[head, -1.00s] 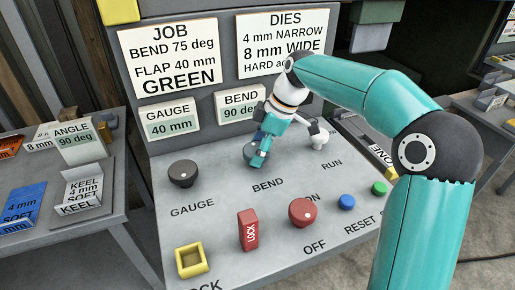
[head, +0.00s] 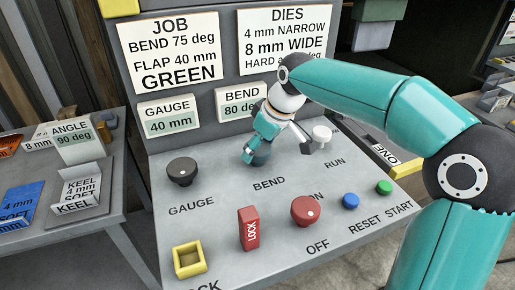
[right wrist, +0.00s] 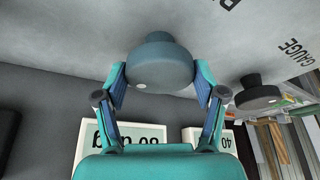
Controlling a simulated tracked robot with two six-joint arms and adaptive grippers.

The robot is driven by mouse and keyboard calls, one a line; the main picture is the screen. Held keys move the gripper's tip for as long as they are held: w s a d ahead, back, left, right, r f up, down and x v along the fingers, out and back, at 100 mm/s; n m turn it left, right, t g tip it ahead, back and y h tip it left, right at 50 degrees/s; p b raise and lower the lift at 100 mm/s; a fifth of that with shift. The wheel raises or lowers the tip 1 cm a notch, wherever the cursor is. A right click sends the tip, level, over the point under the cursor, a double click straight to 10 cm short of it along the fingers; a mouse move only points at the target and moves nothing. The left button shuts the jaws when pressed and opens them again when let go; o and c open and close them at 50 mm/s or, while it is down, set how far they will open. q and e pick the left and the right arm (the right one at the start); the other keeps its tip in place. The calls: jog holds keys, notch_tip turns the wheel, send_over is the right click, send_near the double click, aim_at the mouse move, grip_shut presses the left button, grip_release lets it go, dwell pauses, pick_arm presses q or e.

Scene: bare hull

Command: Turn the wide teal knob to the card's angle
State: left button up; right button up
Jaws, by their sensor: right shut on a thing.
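The wide teal knob (head: 262,157) sits on the sloped panel above the word BEND, partly hidden by my right gripper (head: 273,151). In the right wrist view the knob (right wrist: 160,66) is a dull blue-teal disc with a white mark near its lower left edge. The right gripper's fingers (right wrist: 160,84) are shut on its two sides. The job card (head: 170,52) reads BEND 75 deg, FLAP 40 mm, GREEN. The BEND display (head: 238,104) reads 80 deg; the gripper arm partly covers its right end. My left gripper is not in view.
The black GAUGE knob (head: 182,171) is left of the teal knob, the white RUN knob (head: 321,134) right. In front are a yellow square socket (head: 189,260), red LOCK piece (head: 249,229), red knob (head: 305,210), blue button (head: 351,201) and green button (head: 384,187).

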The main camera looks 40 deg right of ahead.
jog(key=shift+m, duration=0.6)
jog(key=o, duration=1.1)
jog(key=shift+h, duration=0.3)
jog(key=v, duration=1.2)
jog(key=shift+s+f, duration=0.1)
